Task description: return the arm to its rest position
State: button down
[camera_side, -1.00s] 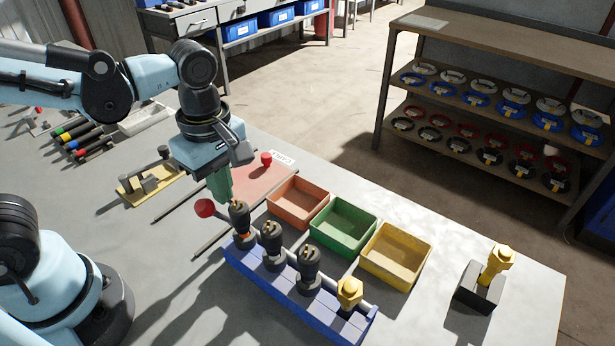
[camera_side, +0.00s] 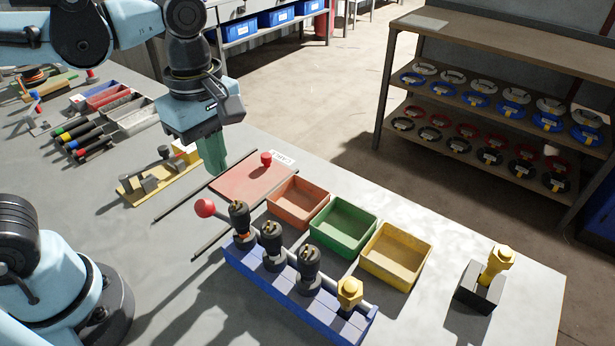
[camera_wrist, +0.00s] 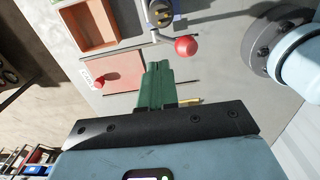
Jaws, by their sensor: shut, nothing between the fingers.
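My gripper (camera_side: 213,158) has green fingers closed together with nothing between them. In the side view it hangs pointing down above the bench, at the back-left end of the red plate (camera_side: 246,182). In the wrist view the green fingers (camera_wrist: 165,68) are pressed together in front of the same red plate (camera_wrist: 128,72). A blue rack (camera_side: 290,285) holds several plugs standing upright, with a red ball knob (camera_side: 205,208) at its left end. The fingers are apart from the rack and the bins.
An orange bin (camera_side: 297,203), a green bin (camera_side: 343,227) and a yellow bin (camera_side: 395,256) stand in a row, looking empty. A yellow plug (camera_side: 499,261) stands in a dark block (camera_side: 480,287) at right. Coloured-ended tools (camera_side: 84,139) and a yellow fixture (camera_side: 157,176) lie left.

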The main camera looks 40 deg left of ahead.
jog(key=w+a+f+m+t, duration=0.2)
jog(key=a+m+t, duration=0.5)
jog(key=m, duration=1)
jog(key=shift+w+f+m, duration=0.35)
jog(key=shift+w+m, duration=0.05)
jog(key=shift+w, duration=0.05)
